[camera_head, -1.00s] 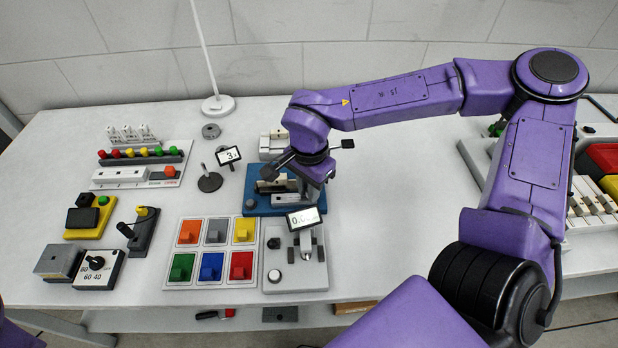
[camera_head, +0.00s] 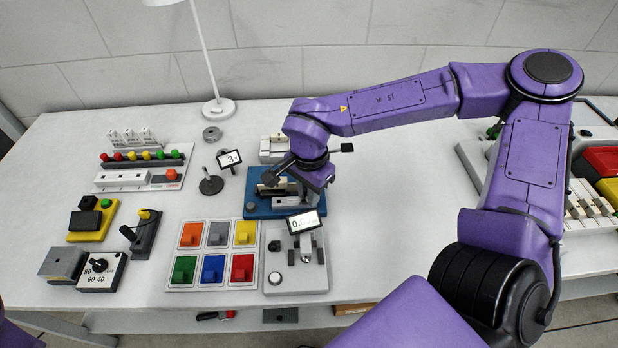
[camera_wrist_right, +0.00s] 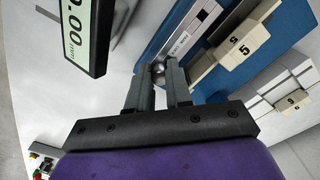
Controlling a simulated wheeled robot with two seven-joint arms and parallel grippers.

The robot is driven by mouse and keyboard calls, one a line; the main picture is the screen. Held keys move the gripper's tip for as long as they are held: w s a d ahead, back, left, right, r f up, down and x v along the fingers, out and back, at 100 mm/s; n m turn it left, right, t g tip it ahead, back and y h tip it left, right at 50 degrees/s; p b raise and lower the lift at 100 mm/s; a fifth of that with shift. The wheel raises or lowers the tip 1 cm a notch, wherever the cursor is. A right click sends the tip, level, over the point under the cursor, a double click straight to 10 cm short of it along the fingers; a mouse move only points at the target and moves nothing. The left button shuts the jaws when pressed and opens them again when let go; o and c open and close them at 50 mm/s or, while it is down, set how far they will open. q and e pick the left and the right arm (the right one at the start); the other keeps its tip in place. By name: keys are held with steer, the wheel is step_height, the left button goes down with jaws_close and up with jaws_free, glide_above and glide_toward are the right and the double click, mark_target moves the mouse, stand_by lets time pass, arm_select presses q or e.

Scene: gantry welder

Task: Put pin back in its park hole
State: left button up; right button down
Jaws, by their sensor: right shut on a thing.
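The pin shows only as a small round metal head (camera_wrist_right: 158,70) between my right fingertips in the right wrist view; any shank is hidden. My right gripper (camera_wrist_right: 158,75) is shut on it and points down. In the head view this gripper (camera_head: 306,201) is over the right part of the blue fixture (camera_head: 257,208), and its wrist covers much of that spot. The blue base (camera_wrist_right: 285,25) also shows in the wrist view, with a labelled grey bar (camera_wrist_right: 188,32) beside the fingers. I cannot make out the park hole. My left gripper is not in view.
A gauge with a tilted display (camera_head: 304,221) stands just in front of the fixture; its display (camera_wrist_right: 88,30) is close to my fingers. Numbered cream blocks (camera_wrist_right: 240,45) lie on the other side. A coloured tile tray (camera_head: 211,286) is at front left. The table centre right is clear.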

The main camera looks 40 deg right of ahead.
steer(key=c, duration=1)
jaws_free()
steer(key=shift+o, duration=0.2)
steer(key=shift+r, duration=0.1)
step_height(320, 180, up, 10)
steer(key=shift+r, duration=0.2)
